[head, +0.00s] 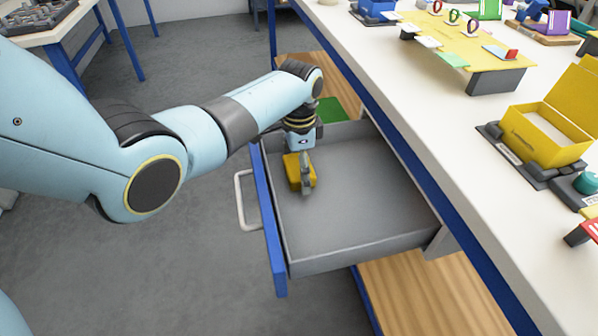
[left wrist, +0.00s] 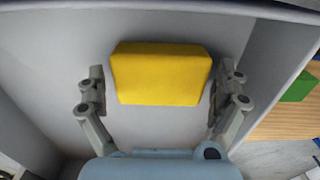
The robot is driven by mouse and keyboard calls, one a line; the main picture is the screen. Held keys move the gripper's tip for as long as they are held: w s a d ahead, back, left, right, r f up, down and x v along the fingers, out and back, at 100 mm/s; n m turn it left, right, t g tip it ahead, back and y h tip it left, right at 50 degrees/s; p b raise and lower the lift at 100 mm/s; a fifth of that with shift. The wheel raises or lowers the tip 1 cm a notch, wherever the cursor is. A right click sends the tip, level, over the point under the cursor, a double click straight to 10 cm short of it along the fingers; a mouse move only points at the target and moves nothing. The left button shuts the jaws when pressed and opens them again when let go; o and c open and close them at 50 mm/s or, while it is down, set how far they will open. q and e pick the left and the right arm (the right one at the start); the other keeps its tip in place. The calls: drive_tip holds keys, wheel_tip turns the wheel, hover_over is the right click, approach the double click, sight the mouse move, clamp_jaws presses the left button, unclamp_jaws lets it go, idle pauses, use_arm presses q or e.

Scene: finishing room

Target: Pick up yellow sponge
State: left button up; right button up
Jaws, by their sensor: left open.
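The yellow sponge (head: 292,171) is a small block on the grey floor of the open drawer (head: 360,225), near its back left corner in the head view. My left gripper (head: 306,182) points down into the drawer at the sponge and hides part of it. In the left wrist view the sponge (left wrist: 160,73) lies between the two spread fingers of my left gripper (left wrist: 158,92). A narrow gap shows at each side of it. My right gripper is in neither view.
The drawer's blue front (head: 270,225) with its handle (head: 243,200) stands left of the gripper. The white workbench (head: 440,130) overhangs at right, holding a yellow open box (head: 545,130) and other items. A green object (left wrist: 298,87) lies outside the drawer on wood.

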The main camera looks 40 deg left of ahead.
use_arm(q)
drive_tip(key=c, duration=0.6)
drive_tip(key=shift+r, duration=0.1)
drive_tip(key=shift+c, duration=0.2)
drive_tip(key=shift+r, duration=0.5)
wheel_tip(320, 180, up, 3)
drive_tip(key=shift+f+p, duration=0.1)
drive_tip(key=shift+p, duration=0.5)
drive_tip(key=w+d+r, duration=0.3)
drive_tip(key=d+r, duration=0.4)
drive_tip(key=d, duration=0.4)
drive_tip(key=shift+w, duration=0.35)
